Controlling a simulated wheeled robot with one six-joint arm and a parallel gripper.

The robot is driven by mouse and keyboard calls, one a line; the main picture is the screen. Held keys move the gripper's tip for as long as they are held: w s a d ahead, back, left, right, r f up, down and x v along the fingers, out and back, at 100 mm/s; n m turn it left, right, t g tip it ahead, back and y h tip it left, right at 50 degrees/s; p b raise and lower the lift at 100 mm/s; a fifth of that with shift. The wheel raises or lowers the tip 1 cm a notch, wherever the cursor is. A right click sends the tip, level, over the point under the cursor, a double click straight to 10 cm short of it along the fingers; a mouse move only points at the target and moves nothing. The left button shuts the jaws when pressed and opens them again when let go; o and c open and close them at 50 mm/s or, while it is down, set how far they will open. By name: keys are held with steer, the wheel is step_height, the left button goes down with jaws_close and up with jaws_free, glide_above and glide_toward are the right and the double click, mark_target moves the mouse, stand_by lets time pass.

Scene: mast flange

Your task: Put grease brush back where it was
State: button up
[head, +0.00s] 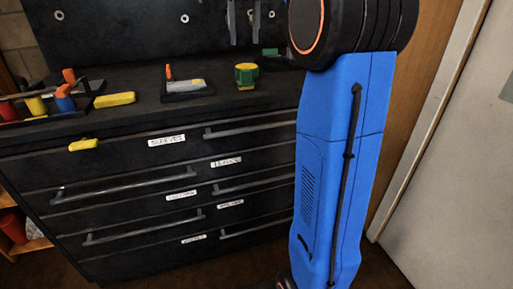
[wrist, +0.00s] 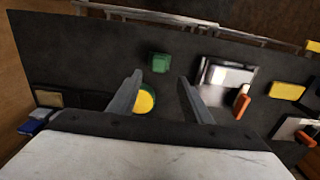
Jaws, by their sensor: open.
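I cannot pick out the grease brush with certainty. An orange-handled item (head: 169,71) stands upright at a small dark tray (head: 188,93) on the bench top; its orange handle also shows in the wrist view (wrist: 242,105). My gripper (wrist: 160,75) is open and empty above the bench, its two grey fingers apart. A green block (wrist: 160,62) shows between the fingertips. A round yellow-and-green item (wrist: 145,101) lies partly behind the left finger. In the head view my gripper is not visible.
The black bench (head: 138,127) has labelled drawers with bar handles. A rack with coloured containers (head: 64,98) stands at far left. A green-and-yellow item (head: 246,75) is right of the tray. Tools hang behind.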

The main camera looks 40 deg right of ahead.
steer(key=s+a+f+n+t, duration=0.2)
steer(key=s+a+f, duration=0.9)
steer(key=s, duration=0.4)
steer(key=s+a+f+t, duration=0.1)
steer(key=s+a+f, duration=0.1)
steer(key=s+f, duration=0.5)
steer(key=s+a+f+n+t, duration=0.1)
steer(key=s+a+f, duration=0.1)
steer(key=s+f, duration=0.6)
step_height(320, 180, down, 6)
steer(key=shift+a+r+t, duration=0.15)
steer(key=shift+a+t, duration=0.1)
steer(key=shift+t, duration=0.15)
